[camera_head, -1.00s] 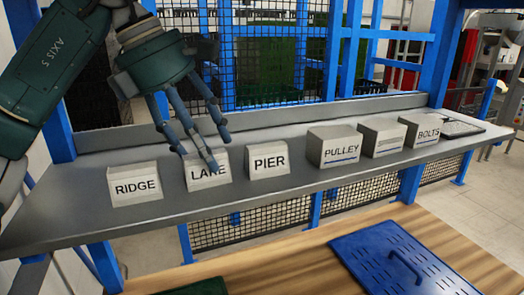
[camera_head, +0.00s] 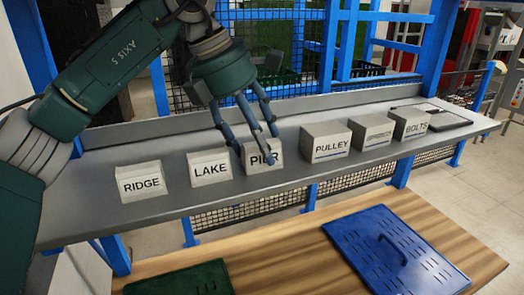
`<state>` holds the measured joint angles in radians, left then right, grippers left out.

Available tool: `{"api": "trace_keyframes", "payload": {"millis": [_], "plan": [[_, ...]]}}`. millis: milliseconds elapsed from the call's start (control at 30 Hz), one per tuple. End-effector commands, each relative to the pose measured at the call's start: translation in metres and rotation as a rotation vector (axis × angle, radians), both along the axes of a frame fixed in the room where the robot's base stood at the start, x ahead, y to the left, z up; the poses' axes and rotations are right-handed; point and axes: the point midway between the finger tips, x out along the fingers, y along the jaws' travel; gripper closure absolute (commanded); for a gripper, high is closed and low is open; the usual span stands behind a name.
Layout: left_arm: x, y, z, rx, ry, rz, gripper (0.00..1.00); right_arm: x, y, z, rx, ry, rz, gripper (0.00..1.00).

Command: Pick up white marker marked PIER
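The white marker marked PIER (camera_head: 252,169) stands upright on the grey shelf (camera_head: 300,182), between the LAKE marker (camera_head: 210,170) and the PULLEY marker (camera_head: 326,145). My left gripper (camera_head: 252,148) points down over the PIER marker with its fingers spread. One finger crosses in front of the label and hides part of its lettering. Another finger is near the marker's upper left. I cannot tell whether any finger touches it. The marker still rests on the shelf. My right gripper is not in view.
A RIDGE marker (camera_head: 140,185) stands at the left. A smaller-lettered box (camera_head: 372,134) and a BOLTS marker (camera_head: 411,127) stand at the right. Below, a wooden surface (camera_head: 290,250) bears a blue perforated lid (camera_head: 370,262) and a green item (camera_head: 180,280). Blue posts and mesh rise behind the shelf.

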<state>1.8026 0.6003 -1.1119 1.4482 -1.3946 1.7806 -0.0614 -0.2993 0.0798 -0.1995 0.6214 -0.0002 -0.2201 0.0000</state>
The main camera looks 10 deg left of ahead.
Motion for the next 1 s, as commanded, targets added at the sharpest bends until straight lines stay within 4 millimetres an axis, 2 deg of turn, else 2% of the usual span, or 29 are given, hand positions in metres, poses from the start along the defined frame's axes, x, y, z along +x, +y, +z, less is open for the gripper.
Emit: {"api": "trace_keyframes", "payload": {"millis": [67, 300, 1000], "plan": [[0.0000, 0.0003, -0.0004, 0.000, 0.000, 0.000, 0.39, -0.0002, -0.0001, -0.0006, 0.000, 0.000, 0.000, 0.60], [-0.0001, 0.0002, -0.0002, 0.000, 0.000, 0.000, 0.87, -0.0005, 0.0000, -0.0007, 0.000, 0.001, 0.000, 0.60], [-0.0016, -0.0007, 0.0071, -0.001, 0.000, -0.002, 0.89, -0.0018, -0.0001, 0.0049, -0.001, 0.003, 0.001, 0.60]]}}
